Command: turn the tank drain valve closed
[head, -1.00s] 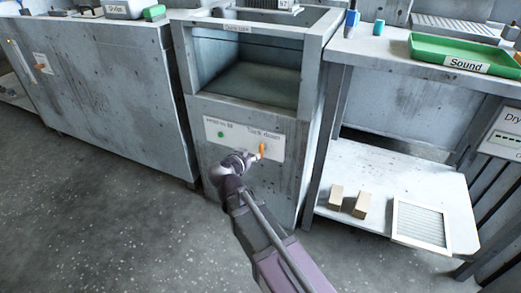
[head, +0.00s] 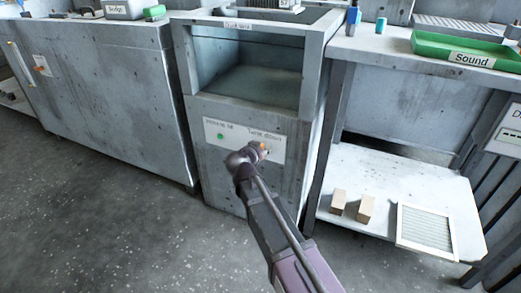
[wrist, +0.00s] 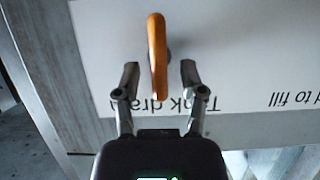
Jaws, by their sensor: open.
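The tank drain valve is an orange lever handle on a white label plate on the front of the tank cabinet. In the wrist view the valve handle (wrist: 157,58) stands upright in the picture, its lower end between my gripper's two fingers. My gripper (wrist: 160,75) is open, with a visible gap on each side of the handle. In the head view my gripper (head: 262,153) is at the plate and hides most of the handle; only a little orange shows. The plate (head: 230,137) carries the words "Tank drain", upside down in the wrist view.
A green dot (head: 220,137) is on the plate's left part. The open tank (head: 247,85) is above. A workbench (head: 400,62) with a green tray (head: 465,48) is on the right; its lower shelf holds two blocks (head: 352,205) and a framed filter (head: 425,230).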

